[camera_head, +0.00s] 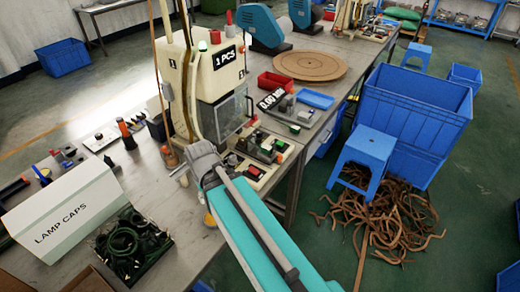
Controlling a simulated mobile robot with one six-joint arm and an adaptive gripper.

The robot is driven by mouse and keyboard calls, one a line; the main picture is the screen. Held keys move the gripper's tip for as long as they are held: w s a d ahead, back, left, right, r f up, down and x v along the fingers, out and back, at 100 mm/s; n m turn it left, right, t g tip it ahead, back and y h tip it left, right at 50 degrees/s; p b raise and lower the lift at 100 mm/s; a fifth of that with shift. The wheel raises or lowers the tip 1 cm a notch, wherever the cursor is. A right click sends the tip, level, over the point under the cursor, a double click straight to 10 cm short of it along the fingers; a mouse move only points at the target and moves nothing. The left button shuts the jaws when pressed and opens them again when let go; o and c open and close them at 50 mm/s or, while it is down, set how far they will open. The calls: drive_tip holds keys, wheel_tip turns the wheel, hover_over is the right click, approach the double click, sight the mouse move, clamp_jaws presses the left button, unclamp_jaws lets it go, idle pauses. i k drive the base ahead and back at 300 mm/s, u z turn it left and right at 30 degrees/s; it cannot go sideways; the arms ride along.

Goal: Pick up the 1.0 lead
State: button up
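No thing in view carries a readable 1.0 mark, so I cannot tell which lead is the 1.0 lead. Dark green coiled leads (128,243) lie in a black tray on the bench at the lower left. A long heap of brown cords (385,215) lies on the floor at the right. My teal arm reaches up from the bottom to the front of the cream machine. My gripper (182,174) is at the arm's far end, low beside the machine; its fingers are too small and partly hidden to tell their state. I see nothing clearly held.
The cream machine (205,75) reads "1 PCS". A "LAMP CAPS" box (65,215) stands beside the leads. A display (271,99), red bin (275,82), blue tray (315,99) and round brown board (310,66) share the bench. A blue stool (368,147) and crate (415,110) stand right.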

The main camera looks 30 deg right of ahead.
sight(265, 148)
drive_tip(key=k, duration=1.35)
drive_tip(key=z, duration=0.95)
drive_tip(key=i, duration=1)
